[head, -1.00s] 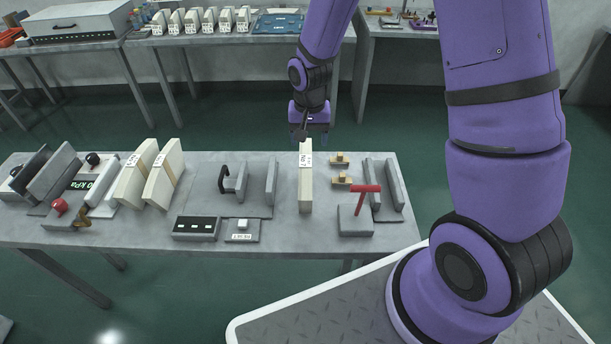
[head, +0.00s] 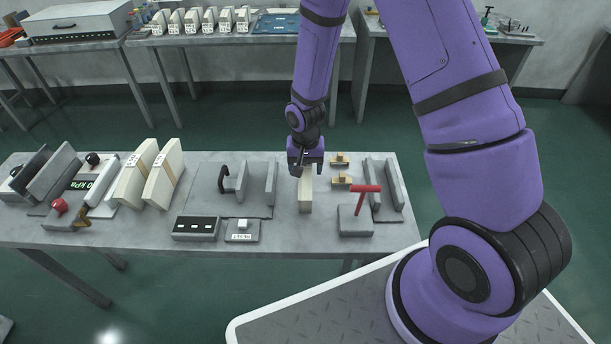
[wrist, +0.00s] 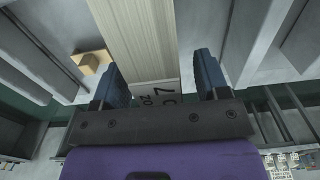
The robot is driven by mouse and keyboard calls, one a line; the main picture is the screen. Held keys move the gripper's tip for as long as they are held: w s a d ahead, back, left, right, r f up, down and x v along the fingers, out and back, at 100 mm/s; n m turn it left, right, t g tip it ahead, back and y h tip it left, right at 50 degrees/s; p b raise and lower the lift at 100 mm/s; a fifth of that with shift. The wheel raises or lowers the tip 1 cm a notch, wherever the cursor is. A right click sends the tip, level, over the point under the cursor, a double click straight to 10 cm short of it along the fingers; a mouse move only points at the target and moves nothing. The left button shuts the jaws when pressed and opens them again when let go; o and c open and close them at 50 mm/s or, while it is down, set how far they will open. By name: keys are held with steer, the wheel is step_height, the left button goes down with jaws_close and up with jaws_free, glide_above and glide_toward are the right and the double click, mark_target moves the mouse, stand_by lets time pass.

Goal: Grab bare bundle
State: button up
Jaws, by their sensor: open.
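The bare bundle (head: 305,193) is a cream upright block standing on the near table, right of the middle, with no band visible around it. In the wrist view the bundle (wrist: 137,38) runs up between the fingers, with a printed label at its near end. My gripper (head: 304,165) is over the bundle's far top end in the head view. In the wrist view my gripper (wrist: 166,82) is open, one blue finger on each side of the bundle, with a gap on both sides. The gripper covers the bundle's upper end and label in the head view.
Two small brass-coloured blocks (head: 341,180) lie close right of the bundle. A red T-handle fixture (head: 365,205) and upright grey plates (head: 385,187) stand further right. A grey fixture with plates (head: 247,187) is to the left. Two banded bundles (head: 164,174) stand further left.

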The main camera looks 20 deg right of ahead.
steer(key=shift+f, duration=0.25)
jaws_close()
steer(key=shift+r, duration=0.15)
